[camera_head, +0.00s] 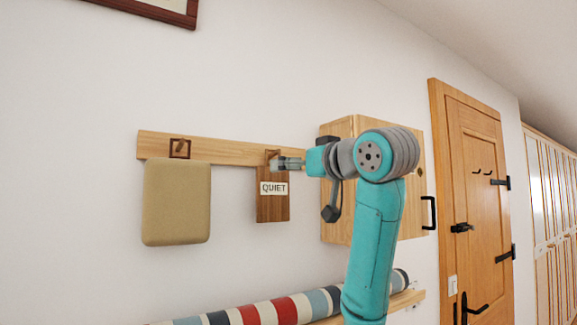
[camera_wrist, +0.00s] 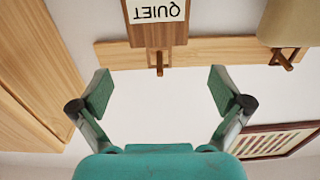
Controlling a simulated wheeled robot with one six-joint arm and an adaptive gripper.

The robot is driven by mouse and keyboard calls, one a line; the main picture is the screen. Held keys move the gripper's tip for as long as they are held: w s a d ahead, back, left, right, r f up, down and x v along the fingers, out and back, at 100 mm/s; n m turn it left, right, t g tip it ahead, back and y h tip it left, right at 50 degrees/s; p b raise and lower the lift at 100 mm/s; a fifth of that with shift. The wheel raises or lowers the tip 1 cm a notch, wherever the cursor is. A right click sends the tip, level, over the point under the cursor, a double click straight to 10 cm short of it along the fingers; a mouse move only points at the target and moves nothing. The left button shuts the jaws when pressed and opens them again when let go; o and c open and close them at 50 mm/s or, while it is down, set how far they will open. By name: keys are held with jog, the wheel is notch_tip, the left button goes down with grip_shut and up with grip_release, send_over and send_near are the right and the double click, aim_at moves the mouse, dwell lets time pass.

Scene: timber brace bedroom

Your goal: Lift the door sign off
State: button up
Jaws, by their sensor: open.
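The door sign is a brown wooden board with a white "QUIET" label (camera_head: 273,207). It hangs on the wall rail from a peg. The wrist view shows the sign (camera_wrist: 158,37) upside down at the top, with its peg (camera_wrist: 159,62) just below it. My gripper (camera_head: 287,164) is at the sign's upper end, partly hiding the top and peg in the head view. In the wrist view my gripper (camera_wrist: 159,90) is open and empty, its fingers apart to either side of the peg's line. Whether a finger touches the sign cannot be told.
A tan padded item (camera_head: 177,203) hangs from another peg on the wooden rail (camera_head: 225,151) at the left. A wooden cabinet (camera_head: 408,205) stands close right of the sign. A striped roll (camera_head: 285,308) lies below. A door (camera_head: 485,200) is further right.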

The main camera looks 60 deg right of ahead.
aim_at(273, 185)
jog(key=x, duration=0.7)
jog(key=r+x, duration=0.1)
jog(key=x, duration=0.2)
jog(key=shift+w+d+r, duration=0.1)
jog(key=shift+w+d, duration=0.05)
jog(key=shift+d, duration=0.1)
jog(key=c, duration=0.8)
jog(key=o, duration=0.5)
jog(key=c, duration=0.5)
jog(key=shift+r, duration=0.7)
